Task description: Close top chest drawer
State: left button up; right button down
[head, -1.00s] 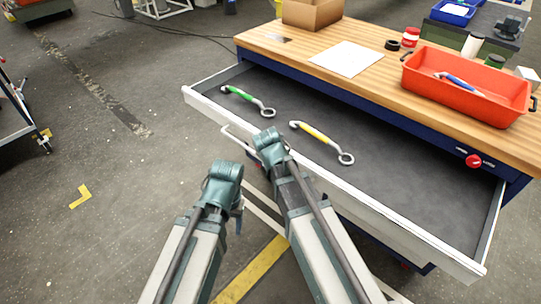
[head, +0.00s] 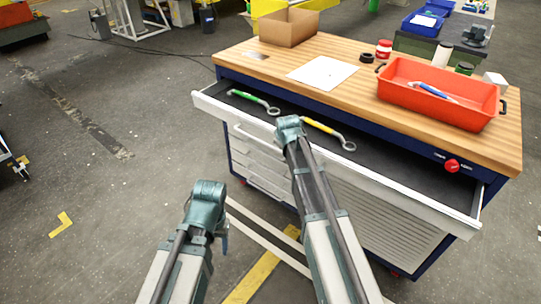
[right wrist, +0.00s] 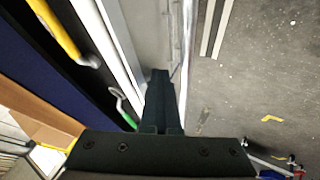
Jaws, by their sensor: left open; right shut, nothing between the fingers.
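The top chest drawer (head: 350,172) is partly open, with its white front standing out from the blue chest under the wooden top. A green-handled wrench (head: 254,101) and a yellow-handled wrench (head: 323,132) lie inside it. My right arm reaches to the drawer front and hides part of it in the head view. In the right wrist view my right gripper (right wrist: 160,98) is shut and empty, beside the white drawer front; I cannot tell whether it touches. My left gripper (head: 223,232) is low in front of the chest, away from the drawer, its fingers mostly hidden.
On the wooden top (head: 340,95) stand a red tray (head: 438,107) with a blue-handled tool, a cardboard box (head: 289,27), a white sheet (head: 322,72) and small jars.

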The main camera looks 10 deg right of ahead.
aim_at(310, 120)
jog(key=w+d, duration=0.4)
jog(key=d, duration=0.1)
jog(key=w+d, duration=0.4)
jog(key=d, duration=0.1)
jog(key=w+d, duration=0.4)
jog(key=shift+w+d, duration=0.4)
jog(key=shift+w+d+r, duration=0.1)
jog(key=shift+w+d, duration=0.05)
jog(key=shift+d, duration=0.1)
jog(key=shift+d, duration=0.1)
